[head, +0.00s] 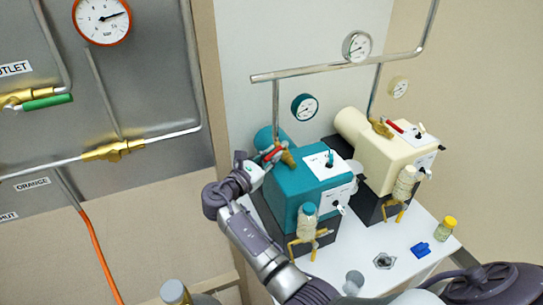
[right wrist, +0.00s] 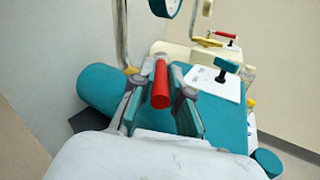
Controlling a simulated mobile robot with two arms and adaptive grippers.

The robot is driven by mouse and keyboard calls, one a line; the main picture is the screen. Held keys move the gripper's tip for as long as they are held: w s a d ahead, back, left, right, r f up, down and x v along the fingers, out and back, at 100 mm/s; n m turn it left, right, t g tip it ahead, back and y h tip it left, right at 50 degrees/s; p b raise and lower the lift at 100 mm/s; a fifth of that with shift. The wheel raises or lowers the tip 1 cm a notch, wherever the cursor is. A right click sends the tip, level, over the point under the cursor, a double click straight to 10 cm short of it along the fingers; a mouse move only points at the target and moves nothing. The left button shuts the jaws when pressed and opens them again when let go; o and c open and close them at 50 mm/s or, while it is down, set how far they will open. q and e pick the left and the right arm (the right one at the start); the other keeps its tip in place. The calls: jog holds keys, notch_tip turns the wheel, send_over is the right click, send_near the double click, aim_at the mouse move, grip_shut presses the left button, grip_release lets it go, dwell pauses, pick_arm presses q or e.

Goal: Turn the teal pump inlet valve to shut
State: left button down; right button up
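The teal pump (head: 305,185) stands on a white table in the head view, and its body fills the middle of the right wrist view (right wrist: 90,92). Its inlet valve has a brass body (head: 288,158) and a red lever handle (right wrist: 160,85) at the pump's back left. My right gripper (head: 262,163) is at this handle. In the right wrist view its two fingers (right wrist: 157,80) stand on either side of the red handle, with some gap showing, so it looks open around it. Contact deeper between the fingers is hidden. My left gripper is not in view.
A cream pump (head: 375,150) with its own red-handled valve stands right of the teal one. Gauges and pipes (head: 340,65) rise behind both. A blue clip-like object (head: 420,250) and a yellow-capped jar (head: 447,226) lie on the white table (head: 400,225). A grey piping panel (head: 120,90) is at left.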

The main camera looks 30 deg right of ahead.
aim_at(272, 153)
jog(key=o, duration=0.4)
notch_tip(272, 153, up, 10)
dwell(0.5)
